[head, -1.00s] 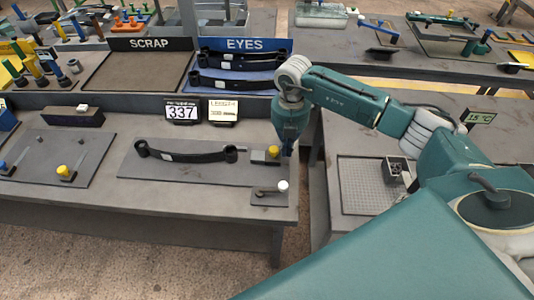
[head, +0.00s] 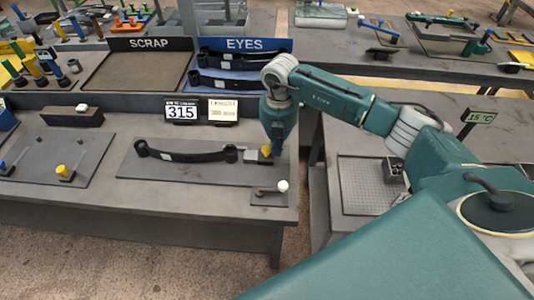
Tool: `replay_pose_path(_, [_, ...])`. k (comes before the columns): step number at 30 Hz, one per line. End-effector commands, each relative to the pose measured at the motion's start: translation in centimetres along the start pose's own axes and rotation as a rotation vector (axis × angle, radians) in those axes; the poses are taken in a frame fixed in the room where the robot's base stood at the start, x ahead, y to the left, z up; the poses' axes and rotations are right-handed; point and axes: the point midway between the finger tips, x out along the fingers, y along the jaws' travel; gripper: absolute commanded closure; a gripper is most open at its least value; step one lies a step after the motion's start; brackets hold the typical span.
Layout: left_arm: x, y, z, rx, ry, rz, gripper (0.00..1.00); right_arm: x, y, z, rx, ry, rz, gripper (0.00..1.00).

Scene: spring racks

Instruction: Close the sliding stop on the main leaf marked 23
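A black leaf (head: 190,155) with an eye at each end lies on a grey plate (head: 150,175) on the bench. It bears a small white label, too small to read. At its right end is the sliding stop, a grey block (head: 252,156) with a yellow knob (head: 265,151). The block is close to the right eye; I cannot tell whether they touch. My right gripper (head: 276,150) points down just right of the yellow knob, at or against it. Its fingers are too small to judge. My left gripper is not in view.
A display reading 315 (head: 181,112) and a card display (head: 223,111) stand behind the leaf. A white-knobbed lever (head: 282,186) is at the front right. Another plate with a yellow knob (head: 63,170) lies left. SCRAP (head: 130,70) and EYES (head: 240,82) trays are behind.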

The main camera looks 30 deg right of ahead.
Motion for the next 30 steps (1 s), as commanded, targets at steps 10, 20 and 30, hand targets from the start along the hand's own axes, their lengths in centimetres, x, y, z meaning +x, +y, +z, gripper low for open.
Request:
replay_pose_path(10, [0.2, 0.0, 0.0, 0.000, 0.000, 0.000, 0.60, 0.0, 1.0, -0.6, 0.000, 0.000, 0.002, 1.00])
replay_pose_path(20, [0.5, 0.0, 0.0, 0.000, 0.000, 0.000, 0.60, -0.1, 1.9, -1.1, -0.001, 0.001, 0.003, 1.00])
replay_pose_path(30, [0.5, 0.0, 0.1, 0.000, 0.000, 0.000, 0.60, -0.1, 2.4, -1.4, -0.002, 0.003, 0.009, 1.00])
